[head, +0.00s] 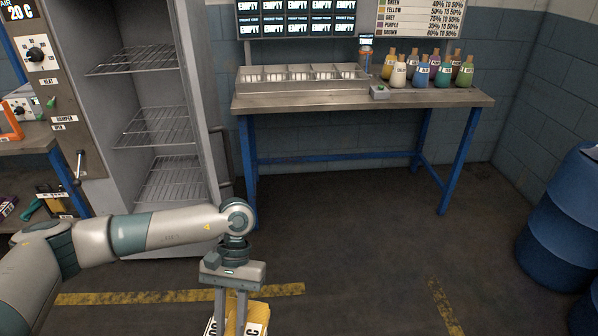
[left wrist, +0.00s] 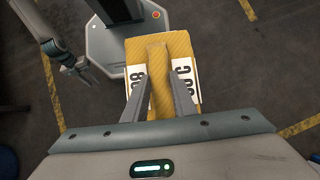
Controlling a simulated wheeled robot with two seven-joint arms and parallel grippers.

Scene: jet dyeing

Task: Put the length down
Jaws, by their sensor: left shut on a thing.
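The length is a yellow, finely striped folded piece of cloth with white labels bearing black print (left wrist: 180,48). My left gripper (left wrist: 160,78) is shut on it, with one finger on each side of a raised yellow strip. In the head view, the left gripper (head: 234,300) points down at the bottom edge, and only part of the yellow length (head: 256,313) shows. The length hangs above the dark floor, clear of any table. My right gripper (left wrist: 92,72) shows small at the upper left of the left wrist view; its jaw state is unclear.
A steel bench (head: 350,98) with blue legs stands at the back, holding a sectioned tray (head: 300,77), several colored bottles (head: 421,76) and a small grey box (head: 379,92). An open cabinet with wire shelves (head: 158,128) is at left. Blue drums (head: 560,225) stand at right. Middle floor is clear.

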